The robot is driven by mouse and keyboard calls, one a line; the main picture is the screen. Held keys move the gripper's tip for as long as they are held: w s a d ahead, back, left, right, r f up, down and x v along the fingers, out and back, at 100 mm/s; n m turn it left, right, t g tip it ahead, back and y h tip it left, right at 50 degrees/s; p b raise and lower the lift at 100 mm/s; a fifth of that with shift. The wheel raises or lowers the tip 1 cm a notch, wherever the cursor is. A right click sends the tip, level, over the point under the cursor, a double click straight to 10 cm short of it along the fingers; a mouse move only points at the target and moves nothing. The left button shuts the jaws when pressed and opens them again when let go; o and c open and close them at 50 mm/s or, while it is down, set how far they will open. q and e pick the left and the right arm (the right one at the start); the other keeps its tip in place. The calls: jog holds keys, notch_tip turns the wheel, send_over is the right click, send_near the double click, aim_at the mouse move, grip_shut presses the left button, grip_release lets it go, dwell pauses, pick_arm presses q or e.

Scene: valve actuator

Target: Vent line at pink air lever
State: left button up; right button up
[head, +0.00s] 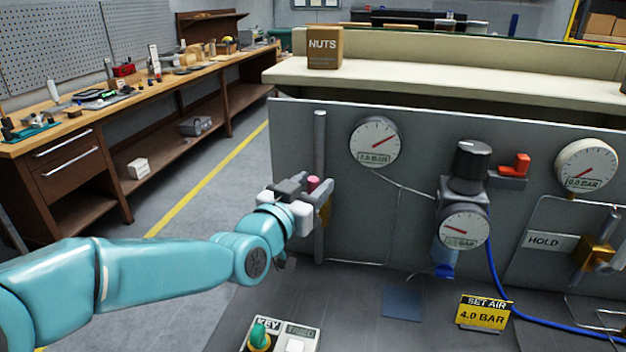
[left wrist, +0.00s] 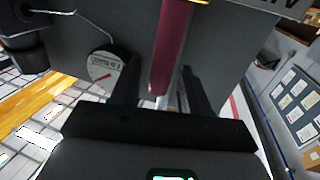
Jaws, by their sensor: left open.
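The pink air lever (head: 313,184) shows as a small pink end beside the vertical grey pipe on the left of the panel; most of it is hidden by my left gripper (head: 292,197). In the left wrist view the lever is a long dark pink bar (left wrist: 172,45). It runs between the two black fingers of my left gripper (left wrist: 160,70), which are open, one on each side of it. I cannot tell whether either finger touches it. A brass valve body (head: 325,211) shows just right of the gripper. My right gripper is not in view.
The grey panel carries a 7.0 BAR gauge (head: 376,143), a regulator with a black knob (head: 472,160), a red lever (head: 516,164) and a 0.0 BAR gauge (head: 586,165). A SET AIR 4.0 BAR sign (head: 483,313) and a key box (head: 270,338) stand in front.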

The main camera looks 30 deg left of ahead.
pick_arm(q)
jog(key=shift+w, duration=0.25)
grip_shut()
